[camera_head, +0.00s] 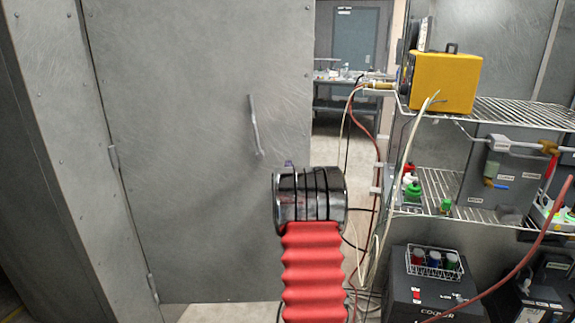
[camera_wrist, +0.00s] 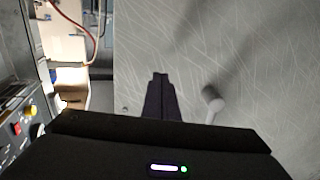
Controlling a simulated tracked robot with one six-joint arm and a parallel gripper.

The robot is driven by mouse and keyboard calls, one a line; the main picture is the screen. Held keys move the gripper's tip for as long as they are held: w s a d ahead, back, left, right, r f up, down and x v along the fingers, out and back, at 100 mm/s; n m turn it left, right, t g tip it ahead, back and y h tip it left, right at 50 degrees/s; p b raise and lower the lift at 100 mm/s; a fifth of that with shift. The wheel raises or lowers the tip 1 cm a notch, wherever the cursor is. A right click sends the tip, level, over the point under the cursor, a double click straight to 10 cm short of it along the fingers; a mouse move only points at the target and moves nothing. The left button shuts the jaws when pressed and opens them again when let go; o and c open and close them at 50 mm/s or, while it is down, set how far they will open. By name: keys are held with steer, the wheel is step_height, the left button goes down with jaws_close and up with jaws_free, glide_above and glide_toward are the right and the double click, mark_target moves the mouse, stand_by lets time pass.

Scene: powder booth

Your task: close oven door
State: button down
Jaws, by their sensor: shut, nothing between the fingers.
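The oven door (camera_head: 190,200) is a large, scratched grey metal panel filling the left middle of the head view. Hinges show on its left edge; its right edge stands free, with the room visible past it. A slim bar handle (camera_head: 254,125) sits right of its middle. In the wrist view the door (camera_wrist: 275,70) fills the right side, and a pale rounded handle part (camera_wrist: 212,104) shows. My gripper (camera_wrist: 160,76) is shut and empty, just left of that handle part; I cannot tell whether it touches the door. In the head view my wrist hides the fingers.
A grey cabinet wall (camera_head: 50,130) stands left of the hinges. To the right, wire shelves (camera_head: 520,112) hold a yellow box (camera_head: 445,82) and bottles. Hoses hang close beside my arm. A dark unit (camera_head: 415,300) stands at lower right. Bare floor shows beyond the door's free edge.

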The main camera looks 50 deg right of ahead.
steer(key=shift+x, duration=1.45)
steer(key=shift+w, duration=0.15)
